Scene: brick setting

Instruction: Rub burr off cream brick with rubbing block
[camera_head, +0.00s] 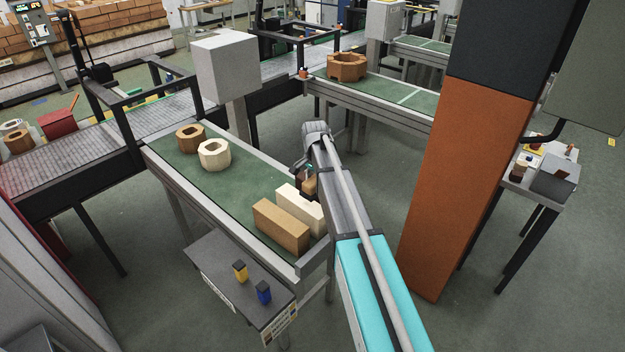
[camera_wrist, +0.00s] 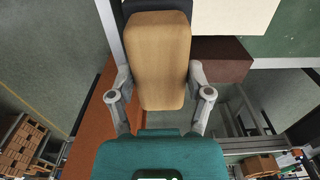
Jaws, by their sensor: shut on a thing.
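The cream brick (camera_head: 300,208) lies on the green top of the near conveyor, beside a tan brick (camera_head: 281,226). Its pale face also shows at the top right of the wrist view (camera_wrist: 235,14). My gripper (camera_wrist: 158,82) is shut on the rubbing block (camera_wrist: 157,55), a tan block with a dark far end. In the head view the block (camera_head: 309,186) is partly hidden by my arm, close to the cream brick's far end. Whether it touches the brick I cannot tell. I cannot make out the burr.
A dark brown block-like face (camera_wrist: 222,60) sits beside the held block in the wrist view. A cream ring (camera_head: 214,153) and a brown ring (camera_head: 190,138) stand farther up the conveyor (camera_head: 240,190). A small shelf (camera_head: 225,285) holds yellow and blue items. An orange column (camera_head: 462,180) stands right.

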